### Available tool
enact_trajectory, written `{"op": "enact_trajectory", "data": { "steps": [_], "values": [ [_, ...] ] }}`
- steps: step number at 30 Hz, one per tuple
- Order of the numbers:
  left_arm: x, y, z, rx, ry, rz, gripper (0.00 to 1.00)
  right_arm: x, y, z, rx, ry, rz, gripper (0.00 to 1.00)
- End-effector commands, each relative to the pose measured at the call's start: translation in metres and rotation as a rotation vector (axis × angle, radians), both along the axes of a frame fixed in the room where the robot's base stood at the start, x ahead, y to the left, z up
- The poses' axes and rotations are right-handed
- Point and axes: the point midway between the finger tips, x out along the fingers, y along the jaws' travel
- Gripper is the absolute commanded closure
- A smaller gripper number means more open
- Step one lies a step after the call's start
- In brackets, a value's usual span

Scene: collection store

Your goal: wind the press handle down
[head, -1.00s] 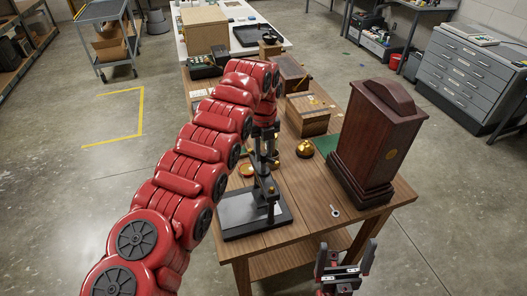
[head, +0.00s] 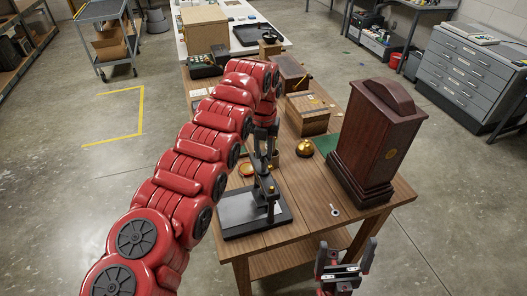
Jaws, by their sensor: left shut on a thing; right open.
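The press (head: 253,212) stands on the front left of the wooden table, with a dark flat base and a black upright frame. My red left arm reaches over it from the left. My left gripper (head: 266,158) points down at the top of the press and is shut on its handle; the fingers and arm hide most of the handle, so its exact angle is unclear. My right gripper (head: 345,262) is open and empty in front of the table's near edge, right of the press.
A tall dark wooden case (head: 377,145) stands on the right of the table (head: 300,218). A brass dome (head: 305,148), a wooden box (head: 308,115) and a small key-like metal piece (head: 335,210) are also on it. The table's front middle is mostly clear.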

Motion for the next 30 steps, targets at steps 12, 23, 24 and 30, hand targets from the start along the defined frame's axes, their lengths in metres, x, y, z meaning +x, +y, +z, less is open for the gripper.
{"op": "enact_trajectory", "data": {
  "steps": [12,23,24,30],
  "values": [
    [0.001,0.000,0.001,-0.001,-0.003,-0.002,0.62,0.000,0.000,0.000,0.000,0.000,0.000,0.00],
    [0.000,0.000,0.000,0.000,-0.001,-0.002,0.38,0.000,0.000,0.000,0.000,0.000,0.000,0.00],
    [0.000,0.000,0.000,0.000,-0.001,-0.002,0.38,0.000,0.000,0.000,0.000,0.000,0.000,0.00],
    [-0.005,-0.014,0.017,-0.001,-0.007,-0.002,0.38,0.000,0.000,-0.001,0.000,0.000,0.000,0.00]
  ]
}}
